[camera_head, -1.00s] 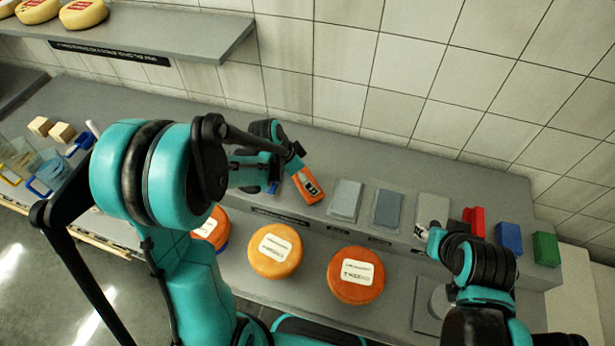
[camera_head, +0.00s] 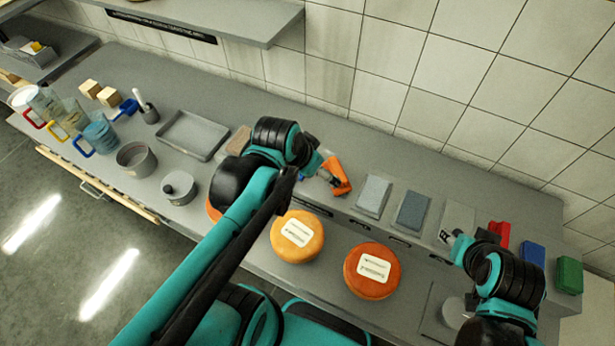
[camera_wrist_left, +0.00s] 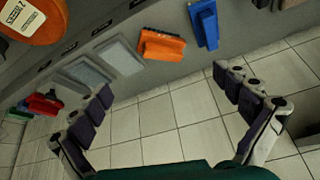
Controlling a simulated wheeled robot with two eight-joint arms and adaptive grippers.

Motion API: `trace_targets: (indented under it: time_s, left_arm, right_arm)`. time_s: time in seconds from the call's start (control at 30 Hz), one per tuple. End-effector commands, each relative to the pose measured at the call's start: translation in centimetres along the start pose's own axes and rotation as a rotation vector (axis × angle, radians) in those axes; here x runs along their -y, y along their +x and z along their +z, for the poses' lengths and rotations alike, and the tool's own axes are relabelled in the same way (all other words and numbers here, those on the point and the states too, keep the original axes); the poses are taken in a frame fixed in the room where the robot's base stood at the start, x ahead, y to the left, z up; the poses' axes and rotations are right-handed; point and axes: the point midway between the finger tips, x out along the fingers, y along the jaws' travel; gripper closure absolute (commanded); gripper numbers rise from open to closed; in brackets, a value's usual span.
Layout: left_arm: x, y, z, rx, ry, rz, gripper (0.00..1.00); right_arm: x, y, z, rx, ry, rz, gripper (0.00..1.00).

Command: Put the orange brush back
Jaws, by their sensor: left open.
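The orange brush (camera_head: 342,176) rests on the grey counter, left of the grey pads. In the left wrist view the orange brush (camera_wrist_left: 161,45) lies beyond the fingertips, beside a blue brush (camera_wrist_left: 204,24). My left gripper (camera_head: 325,179) is close to the brush in the head view and partly covers it. In the left wrist view my left gripper (camera_wrist_left: 163,80) has its fingers wide apart with nothing between them. My right gripper (camera_head: 447,238) is near the light grey pad at the right; its fingers are too small to read.
Grey pads (camera_head: 373,195) lie right of the brush. Red (camera_head: 499,235), blue (camera_head: 534,255) and green (camera_head: 569,275) blocks stand farther right. Yellow (camera_head: 298,236) and orange (camera_head: 371,270) cheese wheels sit in front. A grey tray (camera_head: 192,135) is at the left; the tiled wall is behind.

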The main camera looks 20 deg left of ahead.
Motion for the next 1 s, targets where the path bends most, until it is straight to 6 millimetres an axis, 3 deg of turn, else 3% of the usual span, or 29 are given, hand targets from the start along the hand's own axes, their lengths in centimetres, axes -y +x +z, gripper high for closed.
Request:
trace_targets:
  time_s: [0.2, 0.67, 0.87, 1.0]
  left_arm:
    - [-1.0, -2.1, 3.1, -0.095, -0.197, -0.084, 0.0]
    - [-1.1, -2.5, 3.8, -0.13, -0.261, -0.101, 0.0]
    - [-1.2, -0.6, 4.8, -0.129, -0.26, -0.101, 0.0]
    - [-1.4, 2.9, 6.6, -0.129, -0.26, -0.101, 0.0]
  right_arm:
    - [0.0, 0.0, 0.0, 0.0, 0.0, 0.0, 0.6]
    - [0.0, 0.0, 0.0, 0.0, 0.0, 0.0, 0.6]
    - [0.0, 1.8, 1.3, 0.0, 0.0, 0.0, 0.6]
    - [0.0, 4.9, 3.5, 0.0, 0.0, 0.0, 0.6]
